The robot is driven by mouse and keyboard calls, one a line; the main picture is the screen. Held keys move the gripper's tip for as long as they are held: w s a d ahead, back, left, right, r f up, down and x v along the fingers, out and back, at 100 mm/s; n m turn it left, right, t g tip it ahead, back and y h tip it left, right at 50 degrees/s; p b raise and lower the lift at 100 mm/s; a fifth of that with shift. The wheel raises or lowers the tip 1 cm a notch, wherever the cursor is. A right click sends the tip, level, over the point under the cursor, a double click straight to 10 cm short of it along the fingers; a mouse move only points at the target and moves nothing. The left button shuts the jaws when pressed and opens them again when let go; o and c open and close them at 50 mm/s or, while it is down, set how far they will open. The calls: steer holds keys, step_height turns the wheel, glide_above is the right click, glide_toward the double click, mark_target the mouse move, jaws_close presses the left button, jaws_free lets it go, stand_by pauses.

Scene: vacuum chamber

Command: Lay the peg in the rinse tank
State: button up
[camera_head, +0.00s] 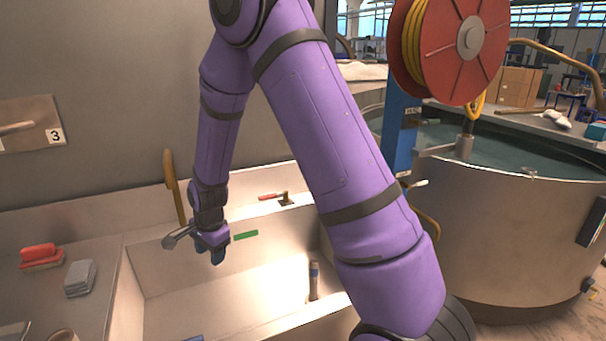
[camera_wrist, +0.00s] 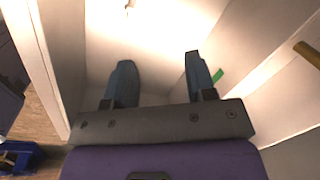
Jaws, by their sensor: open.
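A pale basin (camera_head: 135,265) with straight walls, which looks like the rinse tank, lies below my arm. A slim brownish cylinder (camera_head: 314,281) with a blue band stands or leans inside it at the right; it may be the peg, but I cannot be sure. My gripper (camera_head: 212,256) points down over the left-middle of the basin, apart from that cylinder. In the wrist view my gripper (camera_wrist: 158,62) has its two blue fingers wide apart with nothing between them. A small dark thing (camera_wrist: 128,8) shows at the top edge there, too small to identify.
A yellow-brown upright handle (camera_head: 173,185) stands at the basin's back edge. A red-handled tool (camera_head: 272,196) lies on the back ledge. A red brush (camera_head: 39,255) and grey pads (camera_head: 80,277) lie on the left counter. A round steel tank (camera_head: 500,235) holding water stands at right.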

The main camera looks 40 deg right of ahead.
steer(key=s+d+r+n+t, duration=0.1)
steer(key=s+r+n, duration=0.4)
steer(key=r, duration=0.6)
steer(key=s+d+r+n+t, duration=0.1)
steer(key=s+d+r+n, duration=0.15)
steer(key=s+r, duration=0.65)
steer(key=s+r+n, duration=0.4)
steer(key=s+r, duration=0.1)
steer(key=s, duration=0.3)
steer(key=s+d+r+n+t, duration=0.1)
steer(key=s+r+n, duration=0.2)
steer(key=s+r, duration=0.2)
steer(key=s, duration=0.3)
steer(key=shift+s+r+n+t+h, duration=0.15)
steer(key=shift+r+n+t+h, duration=0.15)
steer(key=shift+r+n+h, duration=0.1)
steer(key=shift+d, duration=0.1)
